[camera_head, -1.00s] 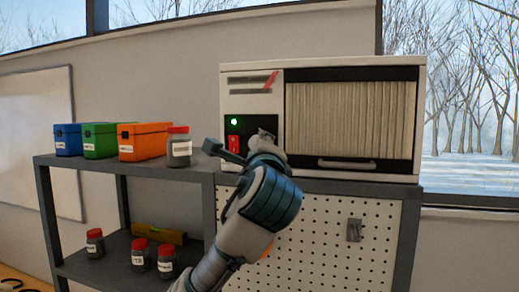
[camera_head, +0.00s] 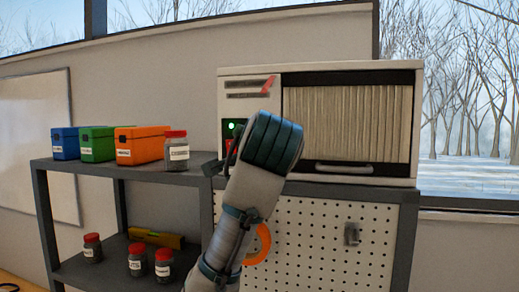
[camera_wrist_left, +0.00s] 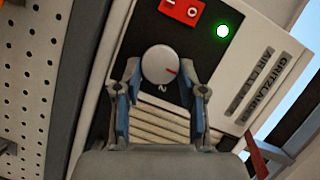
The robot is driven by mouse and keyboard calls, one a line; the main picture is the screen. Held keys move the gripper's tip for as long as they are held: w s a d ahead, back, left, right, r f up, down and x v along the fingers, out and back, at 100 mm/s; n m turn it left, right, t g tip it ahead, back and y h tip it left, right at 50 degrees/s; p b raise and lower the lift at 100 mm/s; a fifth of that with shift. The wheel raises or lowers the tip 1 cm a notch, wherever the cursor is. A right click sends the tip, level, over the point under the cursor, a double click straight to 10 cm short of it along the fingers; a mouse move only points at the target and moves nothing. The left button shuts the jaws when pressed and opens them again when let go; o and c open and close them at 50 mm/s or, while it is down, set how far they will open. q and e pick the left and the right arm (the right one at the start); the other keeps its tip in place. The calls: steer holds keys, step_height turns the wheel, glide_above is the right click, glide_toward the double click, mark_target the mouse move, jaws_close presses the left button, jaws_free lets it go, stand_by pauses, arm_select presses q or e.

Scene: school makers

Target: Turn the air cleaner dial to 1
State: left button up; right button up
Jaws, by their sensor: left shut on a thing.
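The air cleaner (camera_head: 345,120) is a white box with a pleated filter front, standing on the shelf unit's top at right. A mark like a "2" shows near the dial's edge; other numbers are not visible. My left gripper (camera_wrist_left: 160,75) is shut on the dial, one finger on each side. In the head view my left arm hides the dial and fingers. My right gripper is not in view.
Blue (camera_head: 66,143), green (camera_head: 97,144) and orange (camera_head: 140,145) boxes and a red-lidded jar (camera_head: 176,153) stand on the shelf left of the cleaner. More jars and a yellow level (camera_head: 157,238) are below. A perforated panel (camera_head: 310,235) is under the cleaner.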

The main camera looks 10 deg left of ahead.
arm_select(q)
steer(key=shift+w+f+n+g+h, duration=0.2)
steer(key=shift+n+g+h, duration=0.1)
steer(key=shift+n, duration=0.2)
steer(key=shift+f, duration=0.15)
steer(key=o, duration=1.1)
steer(key=shift+a, duration=0.1)
steer(key=shift+o, duration=0.2)
steer(key=v, duration=1.1)
steer(key=shift+s, duration=0.2)
steer(key=shift+w, duration=0.1)
